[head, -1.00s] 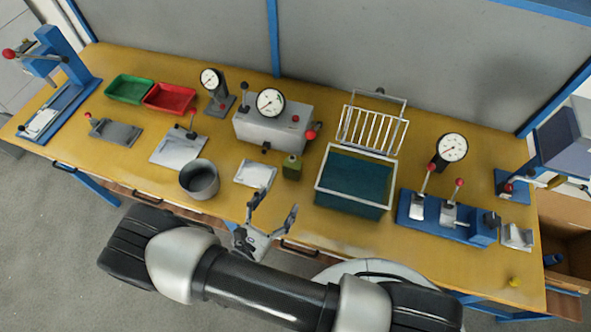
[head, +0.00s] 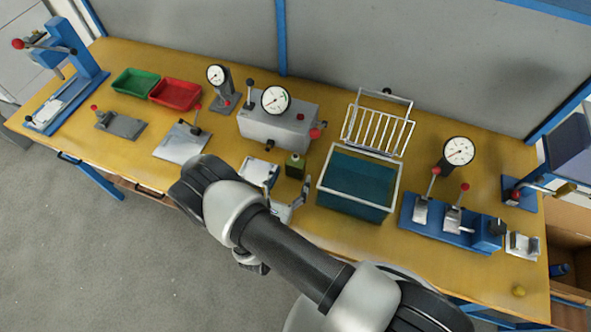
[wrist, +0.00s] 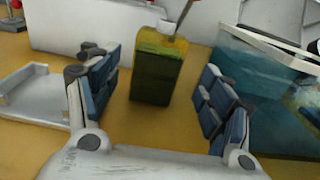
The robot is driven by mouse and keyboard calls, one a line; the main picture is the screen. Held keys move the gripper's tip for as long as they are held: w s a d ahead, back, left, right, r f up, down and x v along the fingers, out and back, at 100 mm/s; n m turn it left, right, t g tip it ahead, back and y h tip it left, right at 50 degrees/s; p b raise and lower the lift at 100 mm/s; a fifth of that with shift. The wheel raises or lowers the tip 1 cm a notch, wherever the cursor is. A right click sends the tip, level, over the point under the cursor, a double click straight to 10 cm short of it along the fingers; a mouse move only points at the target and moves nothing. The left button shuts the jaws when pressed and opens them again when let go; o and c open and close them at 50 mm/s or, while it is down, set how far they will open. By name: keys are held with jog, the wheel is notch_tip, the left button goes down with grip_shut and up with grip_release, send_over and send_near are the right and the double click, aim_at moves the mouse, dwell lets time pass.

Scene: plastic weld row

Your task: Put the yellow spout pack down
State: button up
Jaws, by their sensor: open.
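The yellow spout pack (head: 295,166) stands upright on the bench, left of the teal tank. In the wrist view the pack (wrist: 157,70) is yellow at the top, dark olive below, with a pale cap. My gripper (head: 289,184) is open on the near side of the pack. In the wrist view the gripper (wrist: 155,78) has a blue-padded finger to each side of the pack, with gaps and no contact visible. The pack's base appears to rest on the bench top.
A white tray (head: 253,174) lies left of the pack. The teal tank (head: 337,201) stands close on the right, and a grey gauge box (head: 262,128) stands behind. My arm covers the bench's front middle.

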aim_at(293, 169)
jog(key=x, duration=0.3)
jog(key=b+x, duration=0.1)
jog(key=x, duration=0.1)
jog(key=shift+w+a+r, duration=0.1)
jog(key=shift+w+r, duration=0.15)
jog(key=shift+r, duration=0.05)
jog(key=shift+c, duration=0.4)
jog(key=c, duration=1.3)
